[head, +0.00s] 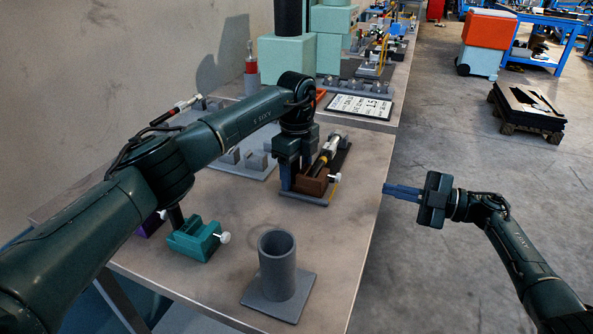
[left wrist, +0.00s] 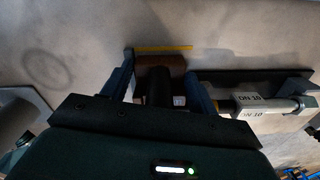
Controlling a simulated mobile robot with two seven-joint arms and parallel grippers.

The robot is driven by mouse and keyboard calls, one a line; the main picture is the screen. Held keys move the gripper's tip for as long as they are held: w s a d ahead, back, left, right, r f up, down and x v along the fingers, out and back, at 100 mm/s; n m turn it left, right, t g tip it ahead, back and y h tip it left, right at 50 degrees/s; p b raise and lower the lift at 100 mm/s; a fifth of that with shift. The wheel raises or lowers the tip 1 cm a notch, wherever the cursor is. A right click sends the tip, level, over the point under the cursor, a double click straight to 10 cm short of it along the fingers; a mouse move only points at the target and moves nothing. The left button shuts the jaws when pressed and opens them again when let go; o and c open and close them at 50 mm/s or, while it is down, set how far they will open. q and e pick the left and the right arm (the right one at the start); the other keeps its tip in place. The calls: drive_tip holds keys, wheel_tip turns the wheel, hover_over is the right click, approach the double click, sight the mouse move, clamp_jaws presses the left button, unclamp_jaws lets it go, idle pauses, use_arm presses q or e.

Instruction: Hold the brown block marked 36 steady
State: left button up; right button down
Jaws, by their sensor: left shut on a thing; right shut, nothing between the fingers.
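The brown block (head: 313,184) sits low on a grey plate (head: 318,203) on the table, beneath my left gripper (head: 297,181). In the left wrist view the brown block (left wrist: 158,63) lies between the two fingers of my left gripper (left wrist: 162,82), which is shut on it. A dark cylinder covers part of the block there, and the number 36 cannot be read. My right gripper (head: 387,189) is shut and empty, out past the table's right edge.
A black and white tube (head: 327,152), labelled DN 10 in the wrist view, lies beside the block. A grey cup (head: 278,262) and a teal clamp (head: 193,240) stand nearer. A sign (head: 358,106) lies behind.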

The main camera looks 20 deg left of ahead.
sight(338, 178)
idle(0.8)
drive_tip(key=w+d+r+m+t+h, duration=0.7)
drive_tip(key=r+m+t, duration=0.4)
drive_tip(key=t, duration=0.6)
drive_tip(key=s+a+f+m+g+h, duration=0.1)
drive_tip(key=s+a+f+m+g, duration=0.1)
drive_tip(key=s+a+f+g, duration=0.4)
wheel_tip(338, 178, down, 4)
drive_tip(key=shift+s+a+f+m+g+h, duration=0.3)
drive_tip(key=shift+s+g, duration=0.4)
drive_tip(key=shift+s, duration=0.55)
drive_tip(key=shift+d, duration=0.1)
drive_tip(key=shift+w+a+r, duration=0.1)
drive_tip(key=shift+w+a, duration=0.1)
drive_tip(key=shift+a, duration=1.25)
drive_tip(key=shift+w+a+f, duration=0.1)
drive_tip(key=shift+w+a, duration=0.05)
drive_tip(key=shift+a, duration=1.3)
drive_tip(key=shift+w+a+r, duration=0.1)
drive_tip(key=shift+w+a, duration=0.1)
drive_tip(key=shift+a, duration=1.25)
